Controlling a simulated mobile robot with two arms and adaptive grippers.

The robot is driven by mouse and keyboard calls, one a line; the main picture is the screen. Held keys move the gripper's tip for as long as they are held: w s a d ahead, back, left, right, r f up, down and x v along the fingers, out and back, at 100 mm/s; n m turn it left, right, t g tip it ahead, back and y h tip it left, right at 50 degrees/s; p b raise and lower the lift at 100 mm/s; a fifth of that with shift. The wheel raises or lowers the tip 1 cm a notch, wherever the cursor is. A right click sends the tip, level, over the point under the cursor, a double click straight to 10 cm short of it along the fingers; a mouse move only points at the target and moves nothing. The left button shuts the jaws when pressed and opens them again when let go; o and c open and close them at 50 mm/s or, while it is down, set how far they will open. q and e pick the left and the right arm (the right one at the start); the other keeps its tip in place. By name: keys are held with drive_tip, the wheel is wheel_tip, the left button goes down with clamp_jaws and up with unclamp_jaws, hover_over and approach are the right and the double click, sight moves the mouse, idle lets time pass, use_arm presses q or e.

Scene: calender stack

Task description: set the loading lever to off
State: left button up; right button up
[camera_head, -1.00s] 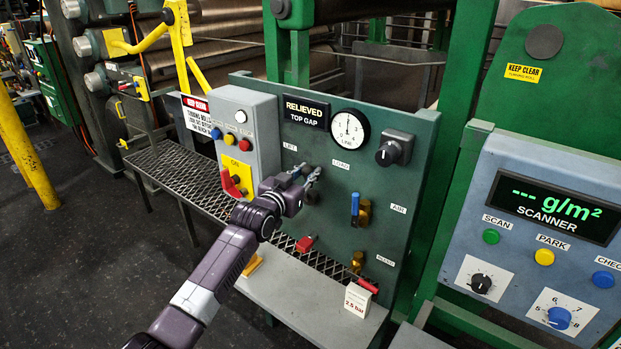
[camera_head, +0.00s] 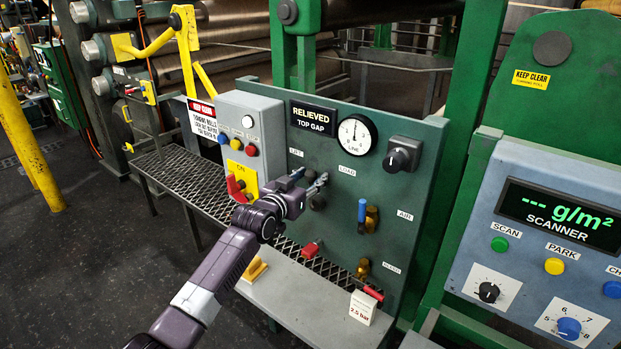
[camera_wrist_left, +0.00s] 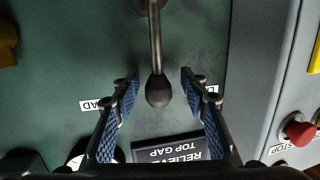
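The loading lever (camera_wrist_left: 155,45) is a metal rod with a dark round knob (camera_wrist_left: 158,91) on the green panel. In the left wrist view, which shows the panel upside down, the knob lies between the LOAD label (camera_wrist_left: 98,104) and the LIFT label at right, partly hidden by a finger. My left gripper (camera_wrist_left: 160,78) is open, its blue-padded fingers on either side of the knob with gaps on both sides. In the head view the left gripper (camera_head: 318,184) is in front of the panel and hides most of the lever. My right gripper is not in view.
The display (camera_head: 313,118) reads RELIEVED, TOP GAP. A gauge (camera_head: 356,134), black knob (camera_head: 402,154) and blue-handled valve (camera_head: 363,212) are to the right. A grey box (camera_head: 250,134) with buttons and a red handle (camera_head: 236,188) is left. A shelf (camera_head: 300,302) runs below.

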use_arm(q)
drive_tip(key=shift+s, duration=0.15)
drive_tip(key=v, duration=1.1)
drive_tip(key=shift+s, duration=0.4)
drive_tip(key=shift+a, duration=0.1)
